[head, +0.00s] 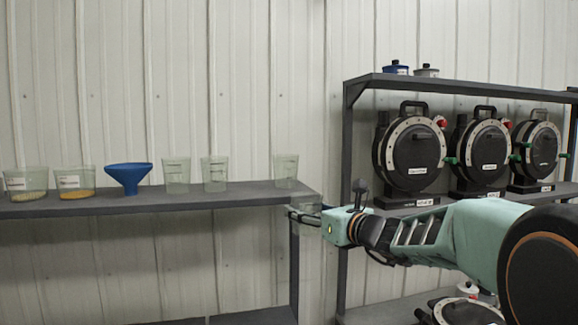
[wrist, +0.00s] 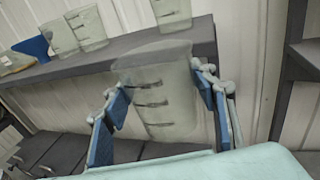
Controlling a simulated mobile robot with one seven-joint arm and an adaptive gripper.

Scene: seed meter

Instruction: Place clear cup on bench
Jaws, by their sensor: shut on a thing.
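A clear cup (wrist: 157,98) with dark graduation marks stands between the blue finger pads of my gripper (wrist: 161,90) in the wrist view. My gripper is shut on it, and the cup looks slightly tilted in that view. In the head view my gripper (head: 307,213) is at the right front end of the dark grey bench (head: 230,201). The held cup is hard to make out there. The bench edge (wrist: 95,66) lies behind the cup in the wrist view. I cannot tell whether the cup touches the bench.
On the bench are several clear cups, one (head: 285,171) near its right end, a blue funnel (head: 128,175), and two cups with grain (head: 26,184) (head: 75,183) at left. A rack (head: 352,95) with black seed meters (head: 412,155) stands right. Bare bench shows between the cups.

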